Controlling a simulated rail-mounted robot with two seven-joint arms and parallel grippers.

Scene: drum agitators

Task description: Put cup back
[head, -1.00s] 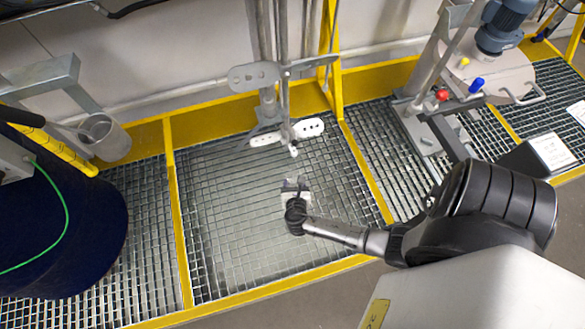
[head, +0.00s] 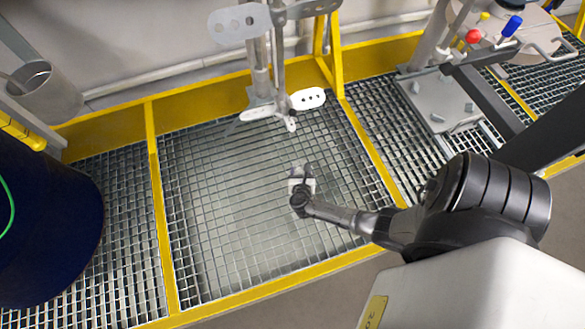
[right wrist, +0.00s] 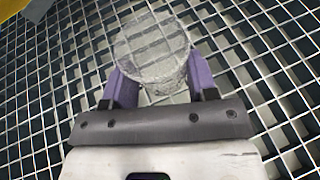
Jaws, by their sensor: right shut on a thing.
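My right gripper (head: 301,172) is over the middle grating panel in the head view, reaching in from the right. In the right wrist view, its two purple fingers (right wrist: 160,80) are shut on a round, greyish cup (right wrist: 153,50). The cup's face shows a pattern like the grating. The cup is hard to make out in the head view, where the gripper is small and partly covers it. A grey metal cup-shaped container (head: 44,92) is at the upper left of the head view, beside a bracket. My left gripper is not in view.
Agitator shafts with pale paddles (head: 308,98) stand behind the gripper. Yellow edging (head: 160,200) divides the grating (head: 225,230). A dark blue drum (head: 45,235) is at the left. A metal stand (head: 440,100) with red and blue knobs is at the right.

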